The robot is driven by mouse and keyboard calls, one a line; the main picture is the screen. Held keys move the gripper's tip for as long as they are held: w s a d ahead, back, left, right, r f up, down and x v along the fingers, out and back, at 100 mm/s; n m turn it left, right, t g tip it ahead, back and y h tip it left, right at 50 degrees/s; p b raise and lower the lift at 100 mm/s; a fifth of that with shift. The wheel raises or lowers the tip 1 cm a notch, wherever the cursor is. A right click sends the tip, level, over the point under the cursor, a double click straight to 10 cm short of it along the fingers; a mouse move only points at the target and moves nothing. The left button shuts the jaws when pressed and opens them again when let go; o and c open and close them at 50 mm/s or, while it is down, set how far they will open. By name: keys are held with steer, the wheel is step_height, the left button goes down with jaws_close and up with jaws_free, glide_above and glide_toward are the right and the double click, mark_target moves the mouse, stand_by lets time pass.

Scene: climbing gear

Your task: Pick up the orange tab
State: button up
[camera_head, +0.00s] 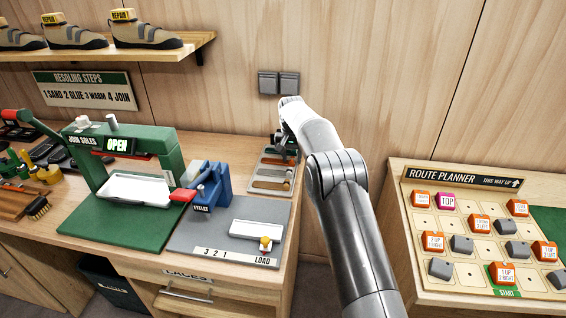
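I cannot tell which thing is the orange tab. A sorting tray (256,184) with several compartments lies on the left bench, and small pieces in it are too small to make out; one looks brownish-orange (288,183). Several orange tiles (422,199) with writing sit on the route planner board at the right. My gripper (284,154) is at the far end of my arm, over or near the back of the tray. Its fingers are small and partly hidden by my arm, so I cannot see whether they hold anything.
A green sole press (125,160) marked OPEN and a blue eyelet press (212,187) stand left of the tray. A grey board (215,237) with a white tray lies in front. The route planner board (405,190) lies on a separate bench, across a gap. Shoes stand on a wall shelf (120,51).

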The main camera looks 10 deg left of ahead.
jaws_close()
stand_by(0.3)
